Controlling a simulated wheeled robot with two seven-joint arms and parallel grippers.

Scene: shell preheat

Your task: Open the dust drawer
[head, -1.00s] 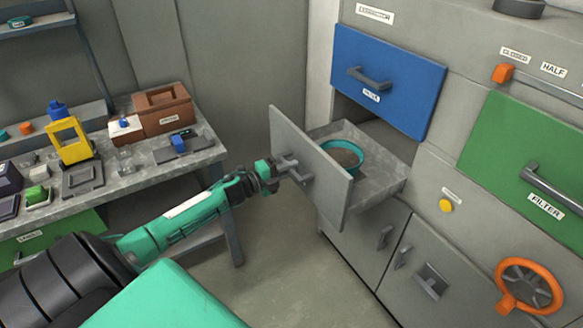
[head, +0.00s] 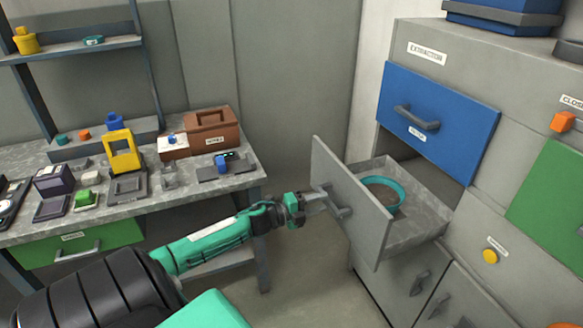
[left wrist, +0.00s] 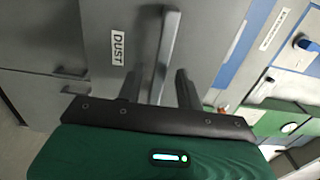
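The dust drawer is a grey drawer whose front (head: 350,195) stands well out from the cabinet, so its inside shows in the head view. A teal round dish or ring (head: 384,192) lies in it. The drawer front with its DUST label (left wrist: 118,45) fills the middle of the left wrist view. Its grey bar handle (left wrist: 166,50) shows between the fingers of my left gripper (left wrist: 158,88), with a gap on each side. In the head view my left gripper (head: 316,203) is just in front of the handle (head: 340,203). My right gripper is out of view.
A blue drawer (head: 438,122) is above the dust drawer, and a green panel (head: 550,195) is to the right. Grey cabinet doors (head: 405,285) lie below. A workbench (head: 235,185) with several small items stands on the left. Floor shows between bench and cabinet.

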